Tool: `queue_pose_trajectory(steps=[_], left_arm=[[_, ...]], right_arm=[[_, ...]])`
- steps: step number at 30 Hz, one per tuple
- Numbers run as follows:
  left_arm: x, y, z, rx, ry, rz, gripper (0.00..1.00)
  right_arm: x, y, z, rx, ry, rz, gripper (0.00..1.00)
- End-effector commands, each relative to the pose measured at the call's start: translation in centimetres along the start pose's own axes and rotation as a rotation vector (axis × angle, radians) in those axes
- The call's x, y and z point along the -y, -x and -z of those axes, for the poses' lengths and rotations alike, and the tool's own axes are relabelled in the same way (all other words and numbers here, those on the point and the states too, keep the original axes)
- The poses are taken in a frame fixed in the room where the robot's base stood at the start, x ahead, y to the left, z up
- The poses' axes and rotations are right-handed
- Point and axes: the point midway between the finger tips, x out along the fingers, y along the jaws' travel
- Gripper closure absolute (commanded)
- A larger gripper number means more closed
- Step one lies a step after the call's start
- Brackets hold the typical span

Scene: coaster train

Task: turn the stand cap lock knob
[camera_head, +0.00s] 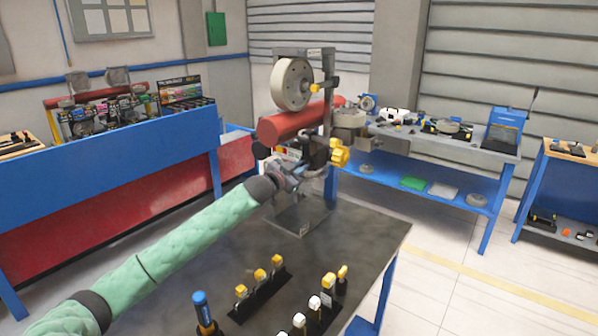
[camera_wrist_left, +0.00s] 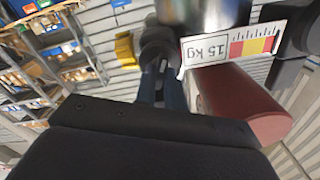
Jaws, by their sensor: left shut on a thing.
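The stand (camera_head: 328,90) rises from a dark base plate at the far end of the table. It carries a red cylinder (camera_head: 290,122), a grey wheel (camera_head: 292,84) and a yellow knob (camera_head: 339,153). My left gripper (camera_head: 298,172) is at the stand, below the red cylinder and left of the yellow knob. In the left wrist view its fingers (camera_wrist_left: 161,88) are shut on a dark round knob (camera_wrist_left: 160,46). The knob is mostly hidden by the gripper in the head view. The red cylinder (camera_wrist_left: 240,105) and a "15 kg" scale label (camera_wrist_left: 232,47) are close beside the fingers.
Yellow-topped pieces (camera_head: 260,275) and white-topped pieces (camera_head: 314,303) stand in black holders on the near table (camera_head: 365,240). A blue-topped tool (camera_head: 200,305) stands at the near edge. A blue bench (camera_head: 100,170) is left; a grey workbench (camera_head: 470,150) is behind right.

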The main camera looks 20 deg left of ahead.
Motion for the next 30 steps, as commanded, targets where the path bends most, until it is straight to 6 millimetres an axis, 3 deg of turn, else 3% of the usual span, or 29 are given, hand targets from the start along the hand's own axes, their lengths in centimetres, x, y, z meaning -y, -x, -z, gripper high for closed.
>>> queue_pose_trajectory(steps=[11,30], left_arm=[[0.0,0.0,0.0,0.0,-0.359,0.0,1.0],[-0.1,0.0,0.0,0.0,-0.935,0.0,1.0]], right_arm=[[-0.6,0.1,1.8,-0.014,0.001,-0.005,0.12],[0.8,0.3,0.7,-0.005,-0.004,0.007,0.12]])
